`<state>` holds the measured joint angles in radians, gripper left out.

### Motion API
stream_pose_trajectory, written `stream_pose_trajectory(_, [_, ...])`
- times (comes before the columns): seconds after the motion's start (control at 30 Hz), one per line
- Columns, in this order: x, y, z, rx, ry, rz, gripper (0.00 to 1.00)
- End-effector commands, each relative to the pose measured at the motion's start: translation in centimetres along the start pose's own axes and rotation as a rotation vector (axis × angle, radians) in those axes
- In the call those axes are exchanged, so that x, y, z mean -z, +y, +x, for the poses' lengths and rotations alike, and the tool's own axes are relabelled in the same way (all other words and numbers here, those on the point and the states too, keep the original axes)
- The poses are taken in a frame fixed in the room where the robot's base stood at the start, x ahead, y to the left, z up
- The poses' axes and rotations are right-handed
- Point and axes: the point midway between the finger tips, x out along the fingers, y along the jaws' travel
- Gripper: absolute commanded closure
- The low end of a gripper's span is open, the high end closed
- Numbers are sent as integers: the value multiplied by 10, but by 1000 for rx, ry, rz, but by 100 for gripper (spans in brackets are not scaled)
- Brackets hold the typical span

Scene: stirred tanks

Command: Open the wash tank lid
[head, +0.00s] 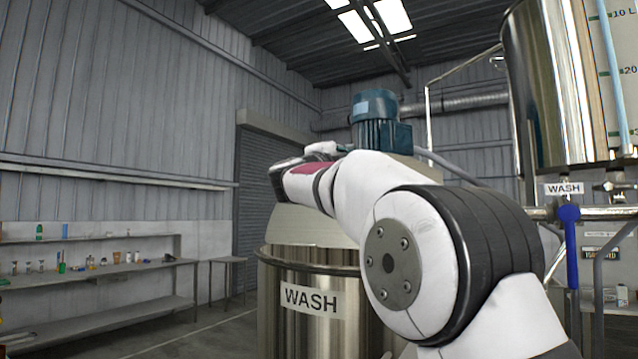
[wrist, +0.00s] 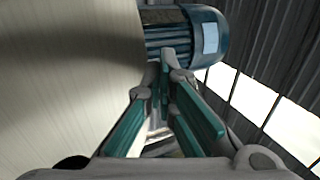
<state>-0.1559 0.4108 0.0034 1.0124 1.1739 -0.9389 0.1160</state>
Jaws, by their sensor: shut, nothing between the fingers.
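The wash tank (head: 312,300) is a shiny steel vessel with a WASH label, standing in front of me in the head view. Its pale metal lid (head: 300,226) shows above the rim, partly hidden by my arm. A blue motor (head: 377,120) stands upright above the lid. In the wrist view, a broad pale metal surface (wrist: 65,75), which looks like the lid, fills the left, and the motor (wrist: 205,35) is at the top. My gripper (wrist: 167,65) is shut and empty, its green-padded fingers meeting near the motor. Contact with the lid cannot be told. No handle is clearly visible.
A second steel tank (head: 555,85) with a level scale hangs at the upper right, above pipes and a blue-handled valve (head: 570,240). Shelves (head: 100,268) with several small bottles line the left wall. The floor (head: 200,335) left of the wash tank is clear.

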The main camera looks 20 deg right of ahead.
Motion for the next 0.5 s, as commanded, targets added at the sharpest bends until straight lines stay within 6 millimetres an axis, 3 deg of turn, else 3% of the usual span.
stream_pose_trajectory(0.5, [-1, 0, -7, -1, -1, 0, 100])
